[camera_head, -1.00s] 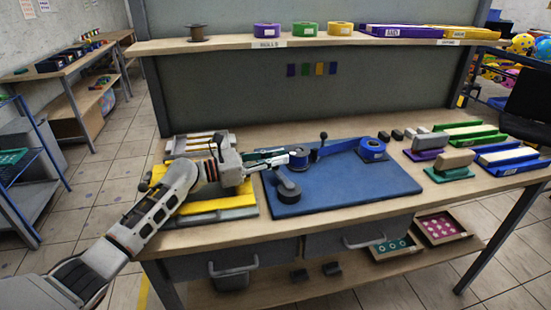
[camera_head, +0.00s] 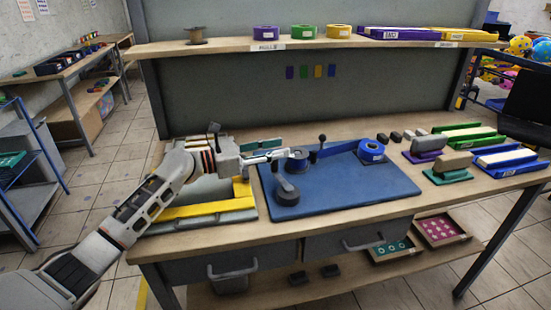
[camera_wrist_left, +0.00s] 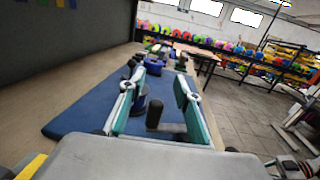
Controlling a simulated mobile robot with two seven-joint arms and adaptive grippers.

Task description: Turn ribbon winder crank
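The ribbon winder stands on a blue base plate (camera_head: 345,190) on the workbench. It has a blue ribbon roll (camera_head: 371,150) at its right end and a thin upright with a black knob (camera_head: 322,138) near the middle. A dark arm with a round black end (camera_head: 286,190) stands at its left; which part is the crank is not clear. My left gripper (camera_head: 285,155) is over the plate's left edge, pointing right. In the left wrist view its teal fingers (camera_wrist_left: 158,100) are wide apart. A dark upright cylinder (camera_wrist_left: 154,116) shows between them, apparently untouched. My right gripper is not in view.
Stamp blocks (camera_head: 447,165) and ink pads (camera_head: 510,160) stand to the right of the plate. A shelf (camera_head: 220,46) with ribbon rolls runs above the back. The plate's front right is clear.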

